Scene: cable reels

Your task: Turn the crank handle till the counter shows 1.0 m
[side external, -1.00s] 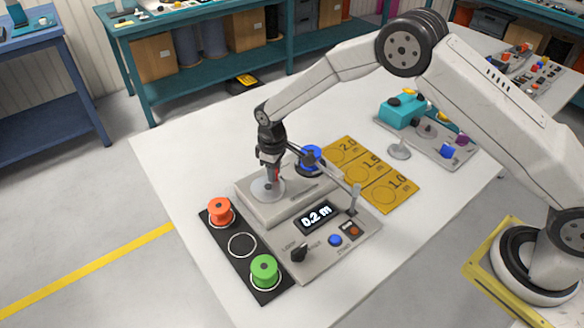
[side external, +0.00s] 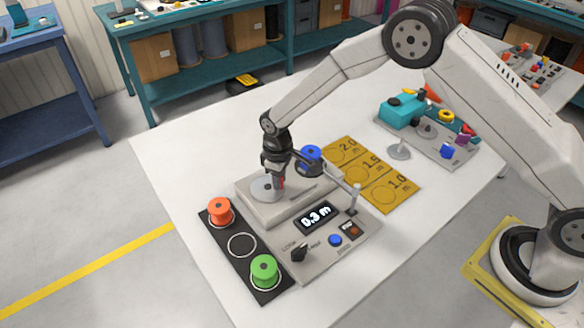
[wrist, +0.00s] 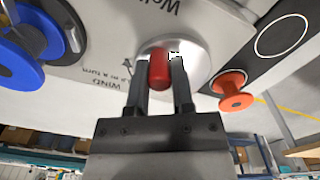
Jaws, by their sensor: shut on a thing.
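The winder (side external: 245,190) is a grey machine on the white table. Its counter (side external: 316,217) reads 0.3 m. My gripper (side external: 280,182) is over the round silver crank disc (side external: 262,188). In the wrist view my gripper's fingers (wrist: 160,85) stand either side of the red crank handle (wrist: 159,68) and are shut on it. A blue reel (side external: 311,155) sits on the machine behind my gripper; it also shows at the left of the wrist view (wrist: 22,50). Part of the disc is hidden by my gripper.
A black rack (side external: 222,238) in front holds an orange reel (side external: 219,210) and a green reel (side external: 264,270), with an empty ring between. A yellow mat (side external: 365,172) marked 2.0, 1.5 and 1.0 lies behind the machine. A post (side external: 355,198) stands beside the counter.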

